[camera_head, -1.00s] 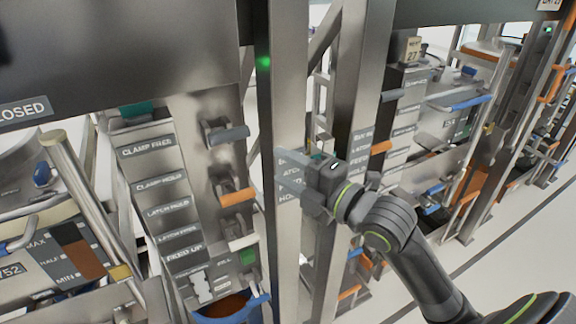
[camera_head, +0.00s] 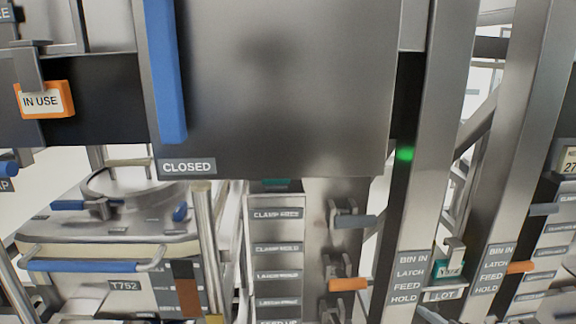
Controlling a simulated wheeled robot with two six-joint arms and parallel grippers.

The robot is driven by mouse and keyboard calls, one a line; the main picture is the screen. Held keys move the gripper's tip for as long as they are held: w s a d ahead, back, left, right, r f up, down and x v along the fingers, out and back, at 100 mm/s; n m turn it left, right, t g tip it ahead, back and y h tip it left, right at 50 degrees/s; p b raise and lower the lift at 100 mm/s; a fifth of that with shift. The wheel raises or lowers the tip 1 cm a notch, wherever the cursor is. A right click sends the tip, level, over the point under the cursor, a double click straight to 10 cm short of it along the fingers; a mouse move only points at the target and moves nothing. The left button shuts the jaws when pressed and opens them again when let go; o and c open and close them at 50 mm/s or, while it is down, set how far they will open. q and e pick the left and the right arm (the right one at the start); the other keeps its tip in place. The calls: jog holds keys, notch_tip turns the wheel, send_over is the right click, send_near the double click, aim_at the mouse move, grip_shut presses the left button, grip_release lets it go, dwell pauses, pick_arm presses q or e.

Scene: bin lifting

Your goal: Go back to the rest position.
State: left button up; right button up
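Neither of my grippers shows clearly in the head view now. A small grey piece at the bottom edge, right of centre, is too cut off to identify. The bin marked T752 (camera_head: 125,287) sits at the lower left, with a round lid (camera_head: 150,190) and a blue front handle (camera_head: 82,266). Above it, a large grey panel marked CLOSED (camera_head: 285,85) with a blue vertical handle (camera_head: 166,75) fills the upper middle.
A steel post with a green light (camera_head: 405,154) stands right of centre. A label column (camera_head: 277,250) and grey and orange levers (camera_head: 348,284) stand left of it. An orange IN USE tag (camera_head: 45,99) hangs at the left. A small tag (camera_head: 448,270) hangs between posts.

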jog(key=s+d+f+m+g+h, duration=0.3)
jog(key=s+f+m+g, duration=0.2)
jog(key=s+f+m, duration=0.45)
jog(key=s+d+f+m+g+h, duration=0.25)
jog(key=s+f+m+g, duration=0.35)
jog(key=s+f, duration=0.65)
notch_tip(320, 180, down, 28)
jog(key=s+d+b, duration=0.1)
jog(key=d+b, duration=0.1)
jog(key=b, duration=0.1)
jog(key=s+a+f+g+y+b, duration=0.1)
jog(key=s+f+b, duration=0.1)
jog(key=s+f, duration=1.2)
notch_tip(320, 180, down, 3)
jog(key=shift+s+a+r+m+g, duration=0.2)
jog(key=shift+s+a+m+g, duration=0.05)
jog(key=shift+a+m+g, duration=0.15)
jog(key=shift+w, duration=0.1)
